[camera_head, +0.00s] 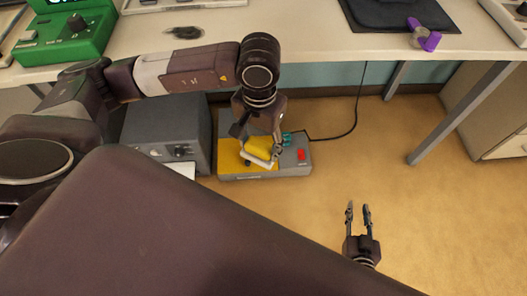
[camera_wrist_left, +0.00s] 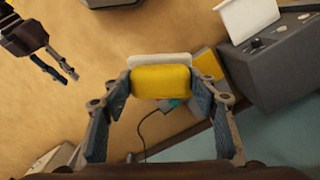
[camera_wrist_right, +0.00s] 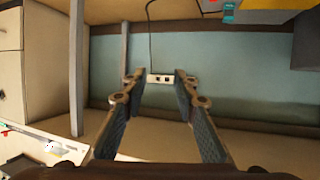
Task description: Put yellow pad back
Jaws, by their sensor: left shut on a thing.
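The yellow pad (camera_wrist_left: 160,82) has a pale whitish layer on its far side. My left gripper (camera_wrist_left: 160,88) is shut on it, with one finger at each end. In the head view the left gripper (camera_head: 260,152) hangs over a grey box (camera_head: 236,174) on the floor, which has a yellow top area (camera_head: 229,156) and a red switch (camera_head: 301,155). The gripper partly hides the pad and box there, and I cannot tell whether they touch. My right gripper (camera_head: 358,208) is open and empty, low at the right; it also shows in the left wrist view (camera_wrist_left: 68,77).
A dark grey unit (camera_head: 170,130) with knobs stands left of the box. The table (camera_head: 310,40) overhangs behind, with a metal leg (camera_head: 455,118) at the right. A black cable (camera_head: 357,110) runs from the box. The floor (camera_head: 340,170) is clear to the right.

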